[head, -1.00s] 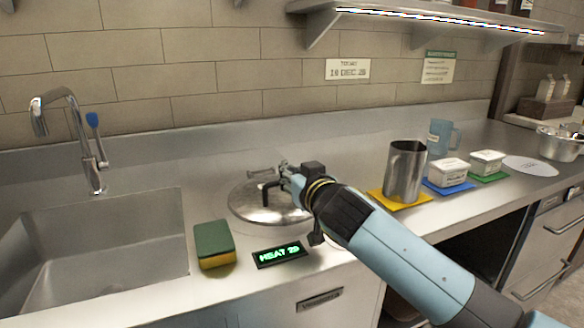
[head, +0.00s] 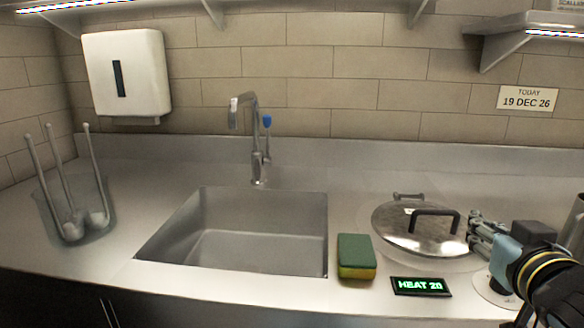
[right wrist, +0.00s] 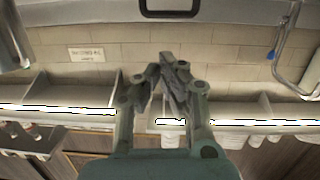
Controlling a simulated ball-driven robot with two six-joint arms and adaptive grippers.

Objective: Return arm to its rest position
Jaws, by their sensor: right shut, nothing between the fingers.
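My right gripper (head: 474,222) is at the right of the head view, beside the right edge of a round metal lid (head: 395,232) with a black handle. A small gap seems to lie between its fingers and the handle, though contact is hard to judge. In the right wrist view the fingers (right wrist: 168,60) are together at the tips with nothing between them. The lid lies flat on the counter. My left gripper is in neither view.
A green and yellow sponge (head: 356,257) and a heat display (head: 420,287) stand in front of the lid. The sink (head: 318,240) with its faucet (head: 257,150) is left of them. Open counter lies between holder and sink.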

